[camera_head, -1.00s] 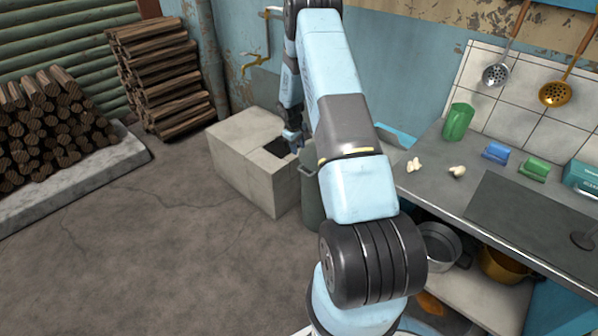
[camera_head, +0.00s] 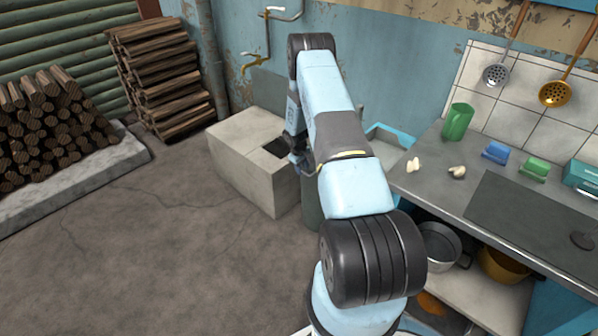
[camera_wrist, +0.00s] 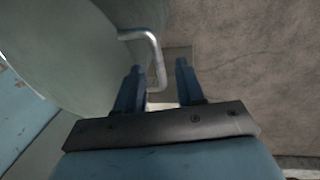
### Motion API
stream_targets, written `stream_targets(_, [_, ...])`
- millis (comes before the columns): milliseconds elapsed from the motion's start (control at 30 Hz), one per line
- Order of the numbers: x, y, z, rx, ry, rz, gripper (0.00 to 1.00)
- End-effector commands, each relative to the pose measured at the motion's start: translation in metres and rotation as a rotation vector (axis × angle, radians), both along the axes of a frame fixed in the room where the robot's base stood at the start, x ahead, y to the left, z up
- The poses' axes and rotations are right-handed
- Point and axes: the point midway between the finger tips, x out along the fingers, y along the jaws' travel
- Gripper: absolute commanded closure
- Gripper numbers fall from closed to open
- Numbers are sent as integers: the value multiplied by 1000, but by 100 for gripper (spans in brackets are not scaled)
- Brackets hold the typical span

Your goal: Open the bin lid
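The grey-green bin (camera_head: 312,208) stands between the concrete block and the counter in the head view, mostly hidden behind my arm. In the wrist view its smooth rounded grey-green surface (camera_wrist: 65,50) fills the upper left. A bent metal handle (camera_wrist: 153,42) sticks out from it. My gripper (camera_wrist: 159,68) is open, with one blue finger on each side of the handle bar. I cannot tell whether a finger touches the bar. In the head view my gripper (camera_head: 301,163) is low beside the bin, partly hidden by my arm. Whether the lid is raised cannot be told.
A concrete block (camera_head: 243,155) with a dark opening stands left of the bin. The counter (camera_head: 440,190) with cups and small items is at right. Stacked firewood (camera_head: 160,75) is at the back left. The floor (camera_head: 160,235) at front left is clear.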

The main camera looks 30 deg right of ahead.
Motion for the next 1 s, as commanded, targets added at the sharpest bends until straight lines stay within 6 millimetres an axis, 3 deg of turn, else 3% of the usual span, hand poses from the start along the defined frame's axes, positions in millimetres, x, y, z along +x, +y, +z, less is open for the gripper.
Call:
stream_targets(200, [1,-3,-14,0,0,1,62])
stream_targets(500, [1,-3,-15,0,0,1,62])
stream_targets(900, [1,-3,-15,0,0,0,99])
stream_targets(1000, [1,-3,-15,0,0,1,100])
